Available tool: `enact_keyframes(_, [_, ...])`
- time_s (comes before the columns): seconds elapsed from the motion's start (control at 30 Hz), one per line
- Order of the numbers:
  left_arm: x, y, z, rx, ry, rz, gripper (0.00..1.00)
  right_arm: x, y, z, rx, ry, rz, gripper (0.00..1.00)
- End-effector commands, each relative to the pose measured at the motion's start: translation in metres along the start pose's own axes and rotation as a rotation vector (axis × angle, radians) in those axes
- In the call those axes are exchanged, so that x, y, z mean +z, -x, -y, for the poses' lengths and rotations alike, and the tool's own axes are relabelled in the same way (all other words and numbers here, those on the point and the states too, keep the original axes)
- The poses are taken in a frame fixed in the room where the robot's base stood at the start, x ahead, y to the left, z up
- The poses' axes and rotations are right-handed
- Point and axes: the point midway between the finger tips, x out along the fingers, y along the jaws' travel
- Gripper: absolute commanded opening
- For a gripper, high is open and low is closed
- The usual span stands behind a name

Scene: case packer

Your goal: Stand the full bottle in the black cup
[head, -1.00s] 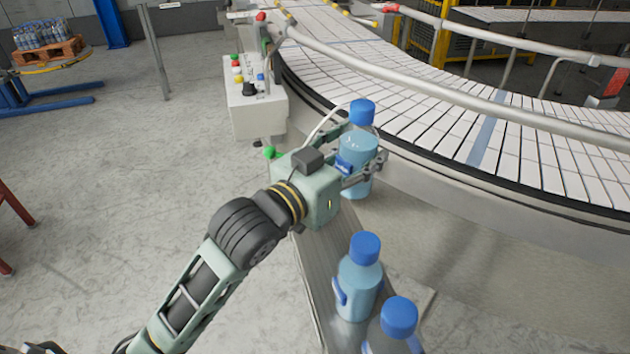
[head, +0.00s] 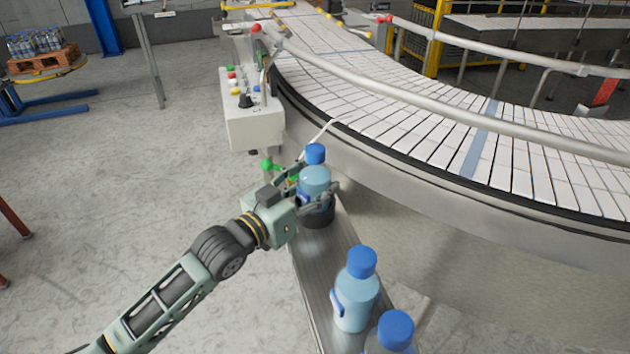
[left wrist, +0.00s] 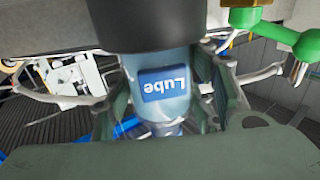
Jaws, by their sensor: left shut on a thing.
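My left gripper (head: 318,188) is shut on a clear, bluish bottle (head: 315,178) with a blue cap. The bottle is upright, and liquid shows up to its shoulder. The black cup (head: 318,217) stands on the narrow metal ledge, directly under the bottle. In the left wrist view, which is upside down, the bottle (left wrist: 185,62) shows a blue "Lube" label, and its base end disappears behind the rim of the black cup (left wrist: 140,28). The base appears to be inside the cup, but whether it touches the cup's floor is hidden. My right gripper is not in view.
Two more blue-capped bottles stand nearer on the metal ledge (head: 318,290), one whole (head: 356,290) and one cut off by the frame (head: 393,335). The curved conveyor (head: 420,130) runs along the right. A control box (head: 252,122) with buttons stands beyond the cup.

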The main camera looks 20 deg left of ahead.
Motion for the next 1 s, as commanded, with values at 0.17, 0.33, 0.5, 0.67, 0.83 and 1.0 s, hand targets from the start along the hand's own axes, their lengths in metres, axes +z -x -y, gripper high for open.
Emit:
enact_keyframes(0.17, [-0.002,0.000,0.000,0.000,-0.001,-0.005,0.08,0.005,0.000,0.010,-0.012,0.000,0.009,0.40])
enact_keyframes(0.33, [0.003,0.000,0.000,0.000,0.000,0.000,0.56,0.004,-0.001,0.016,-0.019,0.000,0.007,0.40])
enact_keyframes(0.5, [0.003,0.000,0.000,0.000,0.000,0.000,0.70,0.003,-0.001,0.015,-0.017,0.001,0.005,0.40])
enact_keyframes(0.67, [0.003,0.000,0.000,0.000,0.000,0.000,0.70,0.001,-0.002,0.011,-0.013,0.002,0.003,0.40])
enact_keyframes(0.83, [0.000,0.000,0.000,0.000,0.000,0.000,0.70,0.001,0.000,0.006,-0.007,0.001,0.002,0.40])
enact_keyframes(1.0, [0.003,0.017,0.000,-0.001,0.000,0.003,0.70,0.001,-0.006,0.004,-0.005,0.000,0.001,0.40])
